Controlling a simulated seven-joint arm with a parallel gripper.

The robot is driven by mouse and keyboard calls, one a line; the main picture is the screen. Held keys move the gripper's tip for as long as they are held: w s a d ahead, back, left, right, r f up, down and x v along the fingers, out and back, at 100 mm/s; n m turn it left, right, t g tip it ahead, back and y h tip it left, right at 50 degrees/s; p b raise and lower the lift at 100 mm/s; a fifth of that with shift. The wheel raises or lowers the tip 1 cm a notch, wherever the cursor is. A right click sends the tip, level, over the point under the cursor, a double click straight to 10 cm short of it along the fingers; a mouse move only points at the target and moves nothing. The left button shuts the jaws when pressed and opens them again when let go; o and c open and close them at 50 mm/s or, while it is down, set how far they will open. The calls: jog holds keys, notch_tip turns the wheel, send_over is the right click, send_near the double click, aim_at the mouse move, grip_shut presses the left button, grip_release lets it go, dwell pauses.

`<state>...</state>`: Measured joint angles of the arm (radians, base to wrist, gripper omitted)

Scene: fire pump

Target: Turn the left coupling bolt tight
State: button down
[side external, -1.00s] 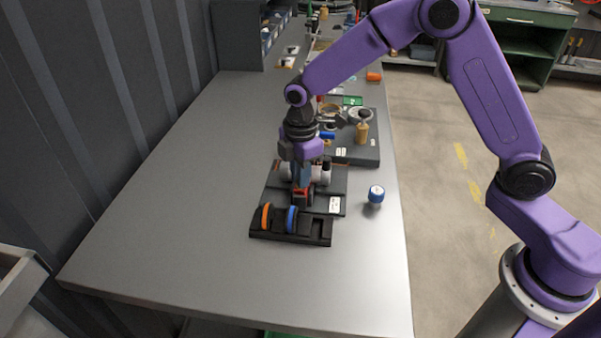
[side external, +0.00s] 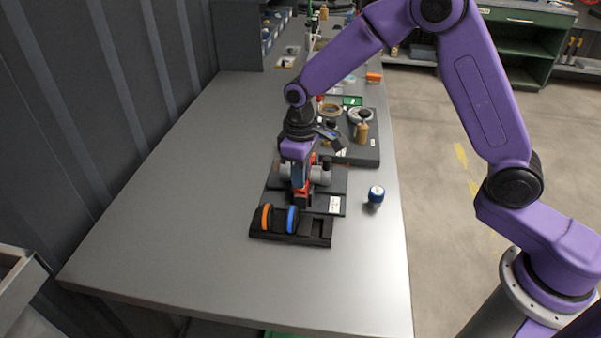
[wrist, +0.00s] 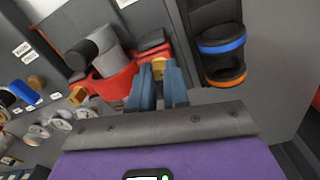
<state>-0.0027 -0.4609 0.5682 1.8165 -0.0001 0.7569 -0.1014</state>
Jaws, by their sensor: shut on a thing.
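The pump has a red body (wrist: 112,84) and a grey cylinder (wrist: 113,62) in the wrist view. In the side view its grey cylinder (side external: 321,174) shows partly behind my gripper. My gripper (side external: 299,187) points down at the pump. In the wrist view my gripper's two blue-grey fingers (wrist: 158,78) are shut on a brass-coloured coupling bolt (wrist: 158,66) at the pump's edge. A second brass-coloured bolt (wrist: 78,95) sits at the other end of the red body. How far the held bolt is screwed in cannot be told.
A black rack (side external: 318,236) in front of the pump holds an orange ring (side external: 266,217) and a blue ring (side external: 292,219). A blue-capped bottle (side external: 376,195) stands at right. A dark tray (side external: 362,157) with several parts lies behind. The table's left side is clear.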

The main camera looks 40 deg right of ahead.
jog(key=m, duration=0.4)
jog(key=shift+m, duration=2.2)
jog(key=c, duration=1.1)
grip_release()
jog(key=shift+r, duration=0.1)
notch_tip(320, 180, up, 17)
jog(key=shift+r, duration=0.15)
